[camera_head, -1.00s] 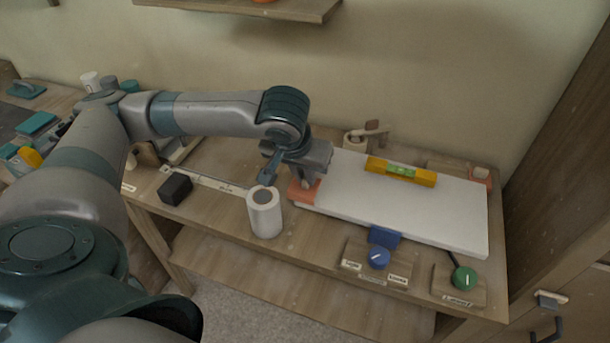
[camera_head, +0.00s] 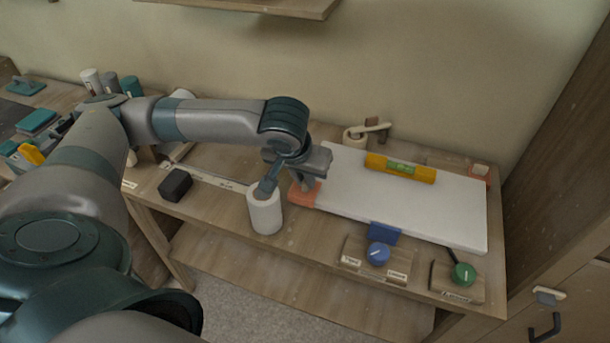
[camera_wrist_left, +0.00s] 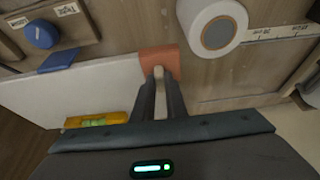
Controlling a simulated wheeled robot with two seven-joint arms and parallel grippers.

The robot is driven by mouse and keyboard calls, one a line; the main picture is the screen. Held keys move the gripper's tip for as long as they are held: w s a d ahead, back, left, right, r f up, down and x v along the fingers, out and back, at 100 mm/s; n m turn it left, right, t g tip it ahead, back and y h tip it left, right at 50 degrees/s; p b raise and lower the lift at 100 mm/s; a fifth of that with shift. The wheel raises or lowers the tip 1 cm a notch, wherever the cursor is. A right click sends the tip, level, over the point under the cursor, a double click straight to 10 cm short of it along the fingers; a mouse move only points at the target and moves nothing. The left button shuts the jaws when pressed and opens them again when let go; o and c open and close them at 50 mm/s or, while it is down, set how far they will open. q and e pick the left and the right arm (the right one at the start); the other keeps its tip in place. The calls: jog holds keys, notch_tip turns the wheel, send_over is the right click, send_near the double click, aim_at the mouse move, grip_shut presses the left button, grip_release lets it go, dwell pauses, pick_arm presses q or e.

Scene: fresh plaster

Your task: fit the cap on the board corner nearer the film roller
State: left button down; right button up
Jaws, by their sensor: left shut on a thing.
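The orange cap (camera_head: 303,196) is at the front left corner of the white board (camera_head: 410,205). In the left wrist view the cap (camera_wrist_left: 152,60) meets the end of the board (camera_wrist_left: 95,85); I cannot tell whether it is fully seated. My left gripper (camera_head: 306,184) is above that corner. In the left wrist view my left gripper (camera_wrist_left: 160,88) is shut on a pale upright tab that runs to the cap. A white roll (camera_head: 265,212) stands just left of the cap, apart from it. My right gripper is not in view.
A yellow level (camera_head: 400,168) lies on the board. A blue clamp block (camera_head: 384,233) is at its front edge, by blue (camera_head: 378,253) and green (camera_head: 464,274) knobs. A roll with a wooden handle (camera_head: 369,129) stands behind. A black block (camera_head: 175,185) lies left.

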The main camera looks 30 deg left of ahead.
pick_arm(q)
jog(key=c, duration=1.8)
grip_release()
jog(key=shift+r, duration=0.1)
jog(key=shift+r, duration=0.65)
jog(key=b+v, duration=0.3)
jog(key=v, duration=0.8)
jog(key=shift+s+r, duration=0.3)
jog(key=shift+r, duration=0.05)
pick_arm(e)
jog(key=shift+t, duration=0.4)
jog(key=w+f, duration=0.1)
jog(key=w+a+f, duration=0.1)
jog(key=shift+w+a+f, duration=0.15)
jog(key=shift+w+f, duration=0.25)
pick_arm(q)
jog(key=shift+d, duration=0.1)
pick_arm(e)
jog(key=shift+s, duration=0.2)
